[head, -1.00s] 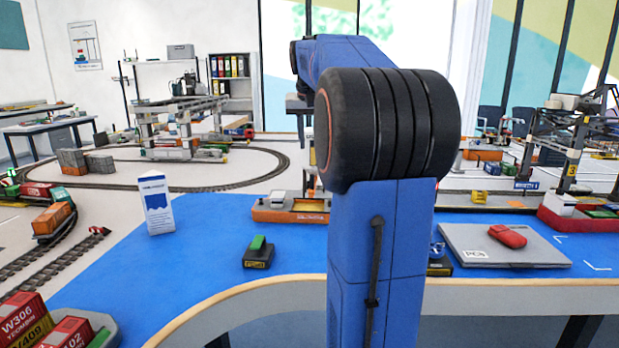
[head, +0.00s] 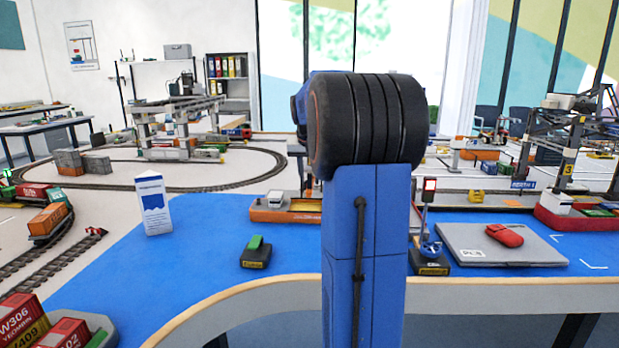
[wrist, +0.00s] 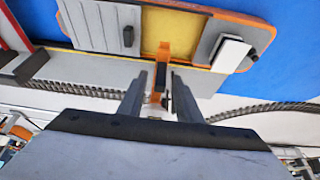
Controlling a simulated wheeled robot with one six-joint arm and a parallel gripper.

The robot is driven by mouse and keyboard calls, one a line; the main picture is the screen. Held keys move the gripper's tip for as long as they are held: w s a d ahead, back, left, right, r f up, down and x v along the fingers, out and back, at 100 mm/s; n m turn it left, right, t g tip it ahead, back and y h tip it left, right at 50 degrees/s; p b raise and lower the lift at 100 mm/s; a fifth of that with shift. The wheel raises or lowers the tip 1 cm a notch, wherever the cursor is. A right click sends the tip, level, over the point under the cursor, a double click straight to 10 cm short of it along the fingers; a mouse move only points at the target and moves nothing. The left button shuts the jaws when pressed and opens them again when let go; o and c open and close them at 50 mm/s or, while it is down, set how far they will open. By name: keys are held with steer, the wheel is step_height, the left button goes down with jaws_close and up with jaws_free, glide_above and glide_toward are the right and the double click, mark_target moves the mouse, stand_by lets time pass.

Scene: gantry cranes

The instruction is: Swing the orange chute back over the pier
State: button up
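In the wrist view, the orange chute (wrist: 163,52) reaches from between my fingers over the yellow hold of the orange-rimmed ship (wrist: 205,8). My gripper (wrist: 161,92) is open, with one finger on each side of the chute. I see gaps on both sides, and cannot tell whether either finger touches it. The grey pier (wrist: 75,70) runs alongside the ship, with rail track beyond it. In the head view, the ship (head: 268,215) lies left of my arm, which hides my gripper and most of the chute's surroundings.
A small dark block with a green top (head: 256,252) and a signal post (head: 427,205) stand on the blue surface. A grey laptop-like case (head: 480,250) with a red pouch (head: 506,235) lies at right. A dark crane (head: 570,145) stands behind. A white-blue sign (head: 154,204) stands at left.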

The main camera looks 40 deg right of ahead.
steer(key=shift+f, duration=0.1)
jaws_close()
steer(key=shift+d, duration=0.1)
steer(key=s+d+n, duration=0.1)
steer(key=s+d+n+y, duration=0.1)
steer(key=n, duration=0.1)
steer(key=s+d+n+t, duration=0.1)
steer(key=d+n, duration=0.1)
steer(key=shift+y, duration=0.3)
steer(key=w+d+n+y, duration=0.1)
steer(key=d+n+y, duration=0.3)
steer(key=d+n, duration=0.7)
steer(key=shift+w+d+n+g+y, duration=0.3)
steer(key=shift+w+d+n+y, duration=0.1)
steer(key=shift+n, duration=0.7)
